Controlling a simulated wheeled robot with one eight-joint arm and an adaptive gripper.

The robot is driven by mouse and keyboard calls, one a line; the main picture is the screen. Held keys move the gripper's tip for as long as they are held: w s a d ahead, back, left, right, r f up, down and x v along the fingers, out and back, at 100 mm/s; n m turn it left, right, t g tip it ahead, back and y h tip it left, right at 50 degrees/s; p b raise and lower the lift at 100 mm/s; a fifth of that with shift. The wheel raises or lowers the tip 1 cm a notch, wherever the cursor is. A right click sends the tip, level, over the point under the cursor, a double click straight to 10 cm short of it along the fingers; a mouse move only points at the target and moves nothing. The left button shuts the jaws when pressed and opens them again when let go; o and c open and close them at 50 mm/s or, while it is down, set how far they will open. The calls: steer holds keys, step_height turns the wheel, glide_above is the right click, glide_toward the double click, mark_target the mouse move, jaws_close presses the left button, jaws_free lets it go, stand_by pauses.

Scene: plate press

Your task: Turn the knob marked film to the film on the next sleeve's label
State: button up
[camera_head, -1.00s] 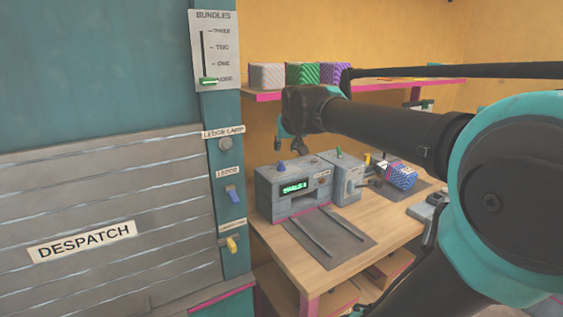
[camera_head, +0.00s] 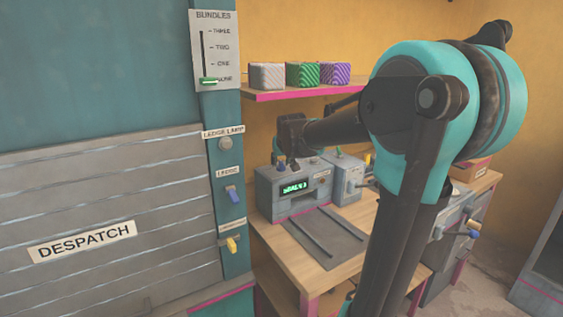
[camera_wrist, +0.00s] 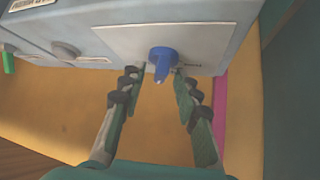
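A blue knob (camera_wrist: 162,62) stands on a pale plate on the grey machine in the wrist view. My gripper (camera_wrist: 154,75) is open, with one fingertip on each side of the knob and no clear sign of gripping. In the head view my gripper (camera_head: 283,162) is low over the top of the grey machine (camera_head: 296,200) and largely covers the knob. I cannot read the small lettering beside the knob, so which knob it is and its setting are unclear. No sleeve label is readable.
The machine has a green lit display (camera_head: 295,187). A mat with two rails (camera_head: 325,235) lies in front. White, green and purple patterned blocks stand on the shelf (camera_head: 300,92). The despatch shutter (camera_head: 100,200) is at left. A green knob (camera_wrist: 8,63) shows in the wrist view.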

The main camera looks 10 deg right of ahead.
steer(key=shift+c, duration=0.3)
jaws_close()
steer(key=shift+a+m+h, duration=0.1)
steer(key=shift+m+h, duration=0.2)
steer(key=shift+m, duration=0.1)
steer(key=shift+a+m+h, duration=0.1)
steer(key=shift+m+h, duration=0.4)
steer(key=shift+m, duration=0.1)
steer(key=shift+m+g+h, duration=0.5)
steer(key=shift+m+h, duration=0.8)
steer(key=shift+m, duration=0.5)
